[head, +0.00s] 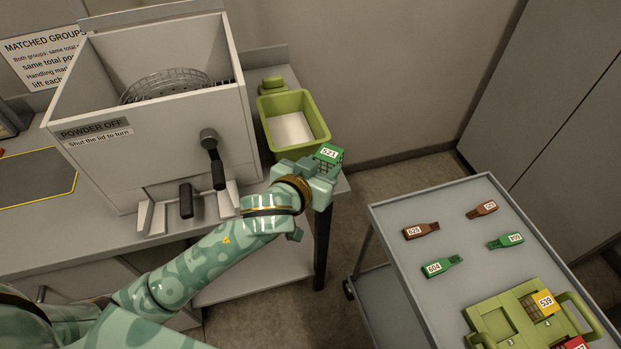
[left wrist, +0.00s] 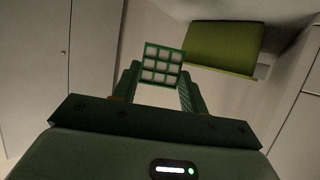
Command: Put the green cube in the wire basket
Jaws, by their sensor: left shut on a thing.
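The green cube (head: 329,154), a small lattice block with a white label reading 521, is held by my left gripper (head: 320,172) in the head view. In the left wrist view the cube (left wrist: 162,64) shows its open grid face between the two fingers. My left gripper is shut on it, just right of the green bin and above the counter's right end. The wire basket (head: 170,82) is round and sits inside the open grey box at upper left. The box's front wall hides its lower part. My right gripper is not in view.
The grey box (head: 150,150) has tall walls and black handles in front. A green bin (head: 300,142) with a pale inside stands to its right. A grey cart (head: 455,225) at right holds brown and green tagged pieces and a green carrier (head: 492,322).

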